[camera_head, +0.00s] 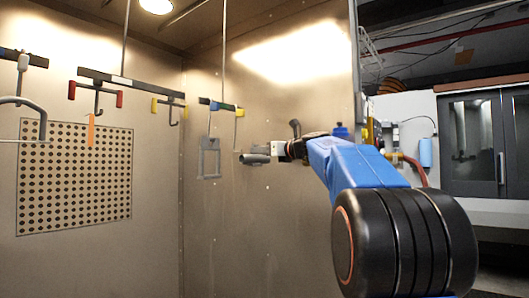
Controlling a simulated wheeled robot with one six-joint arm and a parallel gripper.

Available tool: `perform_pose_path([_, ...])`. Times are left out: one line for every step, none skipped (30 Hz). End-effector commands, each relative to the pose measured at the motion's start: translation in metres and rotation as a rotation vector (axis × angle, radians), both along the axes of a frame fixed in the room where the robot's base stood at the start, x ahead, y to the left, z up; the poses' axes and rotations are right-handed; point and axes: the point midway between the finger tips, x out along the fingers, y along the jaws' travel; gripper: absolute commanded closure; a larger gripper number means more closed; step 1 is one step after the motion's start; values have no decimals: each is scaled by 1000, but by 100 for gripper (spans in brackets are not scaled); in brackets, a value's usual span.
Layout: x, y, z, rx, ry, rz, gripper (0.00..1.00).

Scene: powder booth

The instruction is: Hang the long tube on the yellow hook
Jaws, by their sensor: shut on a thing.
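My gripper (279,150) is at the end of my blue arm, near the right booth wall. It is shut on a grey tube (255,158), which shows short from this angle; its full length cannot be told. A hook with yellow markers (155,105) hangs from a dark bar left of the gripper, higher up, and looks empty. Another yellow-marked end (240,112) shows on the bar closer to the gripper, with a thin rod below it. The tube is below and right of these and looks apart from the left yellow hook.
A grey frame (209,170) hangs below a blue-marked hook (213,106), between the left yellow hook and the tube. A red-marked hook (98,90), an orange strip (91,132) and a bent grey tube (24,102) are further left. A perforated panel (75,180) is on the back wall.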

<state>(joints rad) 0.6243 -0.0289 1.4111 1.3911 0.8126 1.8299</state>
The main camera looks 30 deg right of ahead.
Motion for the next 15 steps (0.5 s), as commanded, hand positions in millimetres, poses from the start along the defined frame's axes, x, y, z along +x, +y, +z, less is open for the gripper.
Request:
perform_pose_path([3,2,0,0,0,2,100])
perform_pose_path([5,3,0,0,0,2,100])
perform_pose_path([7,4,0,-1,0,2,100])
perform_pose_path([9,4,0,-1,0,2,100])
perform_pose_path([11,5,0,-1,0,2,100])
perform_pose_path([13,6,0,-1,0,2,100])
perform_pose_path([15,6,0,-1,-1,2,100])
perform_pose_path([17,7,0,-1,-1,1,100])
perform_pose_path([20,8,0,-1,-1,1,100])
perform_pose_path([21,9,-1,-1,-1,2,100])
perform_pose_path([23,9,-1,-1,-1,2,100])
perform_pose_path([26,10,-1,-1,-1,2,100])
perform_pose_path([28,11,-1,-1,-1,2,100])
perform_pose_path([29,11,-1,-1,-1,2,100])
perform_pose_path([32,12,-1,-1,-1,2,100])
